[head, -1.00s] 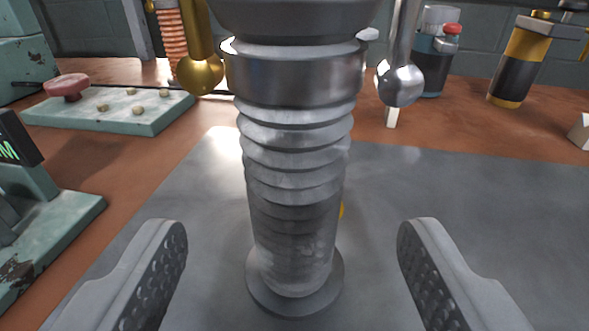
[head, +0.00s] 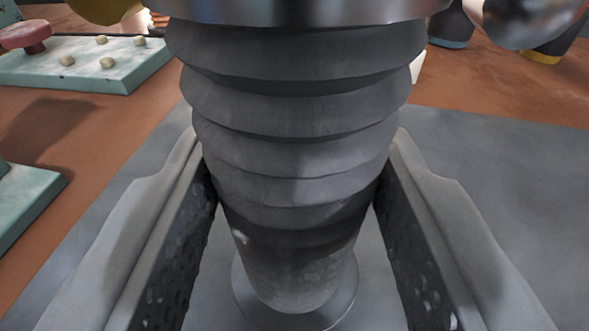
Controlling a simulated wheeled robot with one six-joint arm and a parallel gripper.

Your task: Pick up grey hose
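The grey hose (head: 297,110) stands upright in the middle of the head view, ribbed and tapering downward. A metal collar (head: 300,8) tops it and a round flange (head: 345,290) is at its foot. My gripper (head: 295,165) has one finger on each side of the hose, with the textured pads against its lower ribs. The fingers appear shut on it. The collar's upper part is cut off by the picture's top edge.
A grey mat (head: 500,180) lies under the hose on a brown bench (head: 85,110). At the left are a pale green board (head: 85,65) with a red knob (head: 25,35) and a green base (head: 25,200). Blurred metal ball (head: 525,20) and bottles are at the upper right.

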